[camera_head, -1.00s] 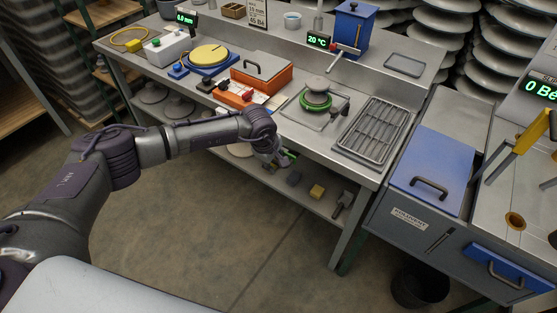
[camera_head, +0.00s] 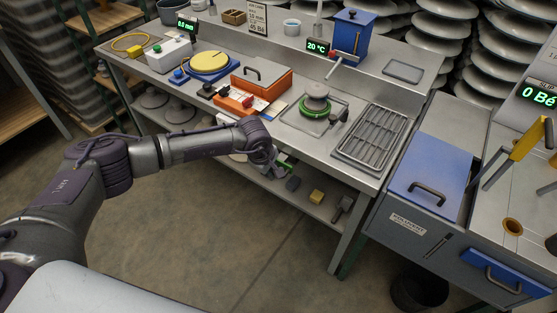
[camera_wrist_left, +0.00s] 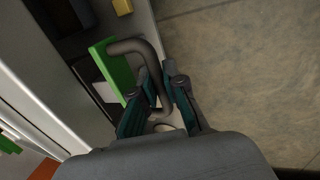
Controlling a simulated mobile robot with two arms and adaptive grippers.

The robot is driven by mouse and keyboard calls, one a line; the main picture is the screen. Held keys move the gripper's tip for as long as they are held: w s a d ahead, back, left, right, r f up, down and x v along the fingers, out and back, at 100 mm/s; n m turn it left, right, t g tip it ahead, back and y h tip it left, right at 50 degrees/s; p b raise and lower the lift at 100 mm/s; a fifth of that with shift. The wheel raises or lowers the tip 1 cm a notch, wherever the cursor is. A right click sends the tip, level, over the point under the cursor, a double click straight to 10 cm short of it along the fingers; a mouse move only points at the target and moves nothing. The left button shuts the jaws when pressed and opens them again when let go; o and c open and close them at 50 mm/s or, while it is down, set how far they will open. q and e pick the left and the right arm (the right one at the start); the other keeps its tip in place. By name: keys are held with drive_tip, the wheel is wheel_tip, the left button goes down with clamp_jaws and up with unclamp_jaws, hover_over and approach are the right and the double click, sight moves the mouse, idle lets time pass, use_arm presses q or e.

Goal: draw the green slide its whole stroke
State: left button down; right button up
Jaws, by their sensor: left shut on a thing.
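The green slide (camera_wrist_left: 114,69) shows in the left wrist view as a green front panel with a dark bent handle (camera_wrist_left: 152,52). In the head view a small part of the green slide (camera_head: 287,166) shows below the bench's front edge, partly hidden by my left gripper. My left gripper (camera_wrist_left: 160,97) has its fingers on either side of the handle and is shut on it. In the head view my left gripper (camera_head: 272,168) is at the bench front, low beside the slide. My right gripper is in neither view.
Above is the steel bench top with an orange box (camera_head: 262,78), a green-ringed insulator stand (camera_head: 316,106) and a grate (camera_head: 372,136). On the lower shelf lie a yellow block (camera_head: 317,197) and a dark block (camera_head: 293,183). The floor in front is clear.

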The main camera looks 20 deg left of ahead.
use_arm(q)
drive_tip(key=s+a+p, duration=0.3)
drive_tip(key=s, duration=0.5)
drive_tip(key=s+a+p, duration=0.3)
drive_tip(key=s, duration=0.5)
drive_tip(key=shift+p, duration=0.3)
drive_tip(key=c, duration=0.9)
unclamp_jaws()
drive_tip(key=shift+d, duration=0.1)
wheel_tip(320, 180, up, 7)
drive_tip(key=p, duration=0.4)
drive_tip(key=shift+p, duration=0.3)
drive_tip(key=shift+d, duration=0.1)
